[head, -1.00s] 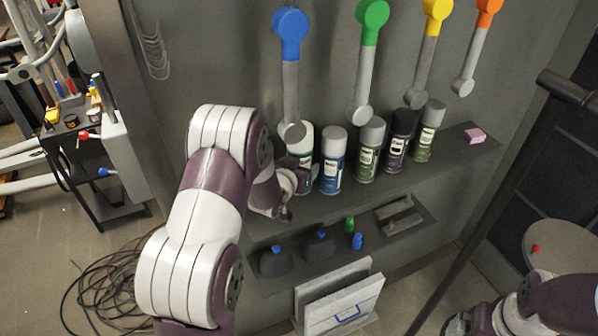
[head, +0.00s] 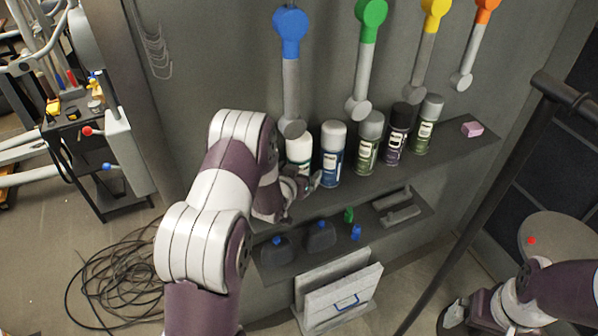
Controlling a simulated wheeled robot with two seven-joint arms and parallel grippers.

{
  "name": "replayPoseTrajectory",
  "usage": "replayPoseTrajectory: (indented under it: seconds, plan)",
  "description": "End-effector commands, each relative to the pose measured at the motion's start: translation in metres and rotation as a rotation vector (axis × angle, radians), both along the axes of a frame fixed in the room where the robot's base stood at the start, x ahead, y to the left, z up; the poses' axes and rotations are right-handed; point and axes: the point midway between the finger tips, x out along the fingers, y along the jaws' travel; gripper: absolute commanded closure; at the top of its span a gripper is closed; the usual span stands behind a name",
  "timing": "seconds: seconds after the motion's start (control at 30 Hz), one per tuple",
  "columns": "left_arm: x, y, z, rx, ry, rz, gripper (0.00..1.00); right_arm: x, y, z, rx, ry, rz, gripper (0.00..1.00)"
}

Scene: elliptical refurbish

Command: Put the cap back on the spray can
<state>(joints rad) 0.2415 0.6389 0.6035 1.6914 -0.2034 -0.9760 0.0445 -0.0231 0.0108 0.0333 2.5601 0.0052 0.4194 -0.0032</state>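Several spray cans stand upright in a row on the upper shelf: a white-and-green can (head: 299,150) at the left end, then a blue can (head: 332,166), a green can (head: 367,153), a dark purple can (head: 395,148) and another green can (head: 426,137). My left gripper (head: 308,186) is low in front of the white-and-green can and hides its lower part. I cannot tell whether it touches the can or how its fingers stand. My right gripper (head: 454,316) is at the lower right, away from the shelf, its opening unclear. I cannot identify a loose cap with certainty.
A small red object (head: 531,240) lies on a round table (head: 565,235) at the right. The lower shelf holds dark bottles (head: 320,236) with blue tops and small green and blue items. Coloured-head wrenches (head: 291,70) hang above the cans. A dark pole (head: 490,190) stands at right.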

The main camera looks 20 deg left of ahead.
Motion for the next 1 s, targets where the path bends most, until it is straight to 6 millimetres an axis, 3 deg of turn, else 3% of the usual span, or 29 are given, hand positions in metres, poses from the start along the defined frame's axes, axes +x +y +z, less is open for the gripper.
replayPoseTrajectory:
  seconds: [0.17, 0.23, 0.6, 0.77, 0.9, 1.0]
  plan:
    - [-0.001, 0.000, 0.006, 0.000, 0.000, 0.000, 0.01, 0.000, 0.000, 0.006, 0.000, 0.000, 0.000, 0.00]
    - [-0.009, 0.000, 0.006, 0.000, 0.000, 0.001, 0.01, 0.000, 0.000, -0.002, 0.000, 0.000, 0.000, 0.00]
    - [-0.090, -0.005, 0.039, 0.001, -0.003, 0.002, 0.01, 0.000, 0.000, -0.026, 0.000, 0.000, 0.000, 0.00]
    - [-0.109, -0.007, 0.047, 0.001, 0.007, -0.001, 0.01, 0.000, 0.000, -0.028, 0.000, 0.000, 0.000, 0.00]
    - [-0.124, -0.025, 0.045, 0.013, 0.212, -0.011, 0.01, 0.000, 0.000, -0.028, 0.000, 0.000, 0.000, 0.00]
    - [-0.161, -0.049, 0.043, 0.014, 0.492, -0.024, 0.01, 0.000, 0.000, -0.028, 0.000, 0.000, 0.000, 0.00]
